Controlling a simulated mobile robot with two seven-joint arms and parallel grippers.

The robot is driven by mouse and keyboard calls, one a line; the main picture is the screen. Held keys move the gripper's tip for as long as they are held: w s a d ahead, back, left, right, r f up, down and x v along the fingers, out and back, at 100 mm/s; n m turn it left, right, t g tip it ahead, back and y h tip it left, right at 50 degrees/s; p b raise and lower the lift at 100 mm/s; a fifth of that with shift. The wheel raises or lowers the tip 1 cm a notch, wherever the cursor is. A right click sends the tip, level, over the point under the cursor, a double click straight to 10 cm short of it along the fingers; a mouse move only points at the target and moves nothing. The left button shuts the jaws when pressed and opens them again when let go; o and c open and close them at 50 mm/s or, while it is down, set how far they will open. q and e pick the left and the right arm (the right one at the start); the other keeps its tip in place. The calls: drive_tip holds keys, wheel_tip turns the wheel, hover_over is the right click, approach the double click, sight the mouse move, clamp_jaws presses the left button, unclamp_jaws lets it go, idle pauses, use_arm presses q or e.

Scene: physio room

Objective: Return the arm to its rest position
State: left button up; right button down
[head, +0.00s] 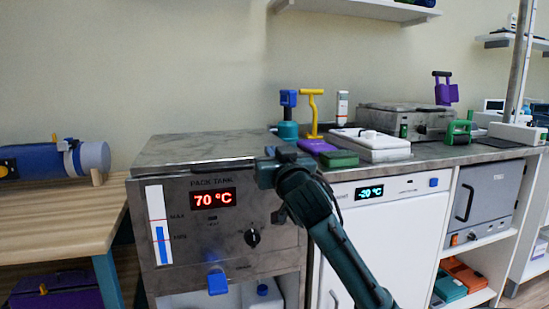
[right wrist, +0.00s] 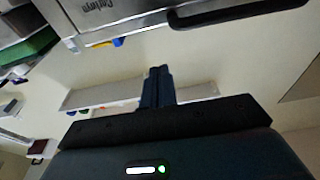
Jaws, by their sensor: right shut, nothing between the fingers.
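My right arm is dark teal and rises from the bottom right of the head view. Its gripper (head: 272,168) is in front of the right edge of the steel pack tank (head: 185,150), near the tank's top corner. In the right wrist view the two dark fingers (right wrist: 158,86) lie together, shut, with nothing between them. My left gripper is in neither view.
The tank shows a red 70 °C display (head: 213,198), a dark knob (head: 252,238) and a blue tap (head: 217,282). A white freezer (head: 375,240) stands right of it. A wooden bench (head: 60,215) with a blue cylinder (head: 50,161) is at left.

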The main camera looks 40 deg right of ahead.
drive_tip(key=shift+s+a+f, duration=0.2)
drive_tip(key=shift+s+f, duration=0.2)
drive_tip(key=shift+s, duration=0.1)
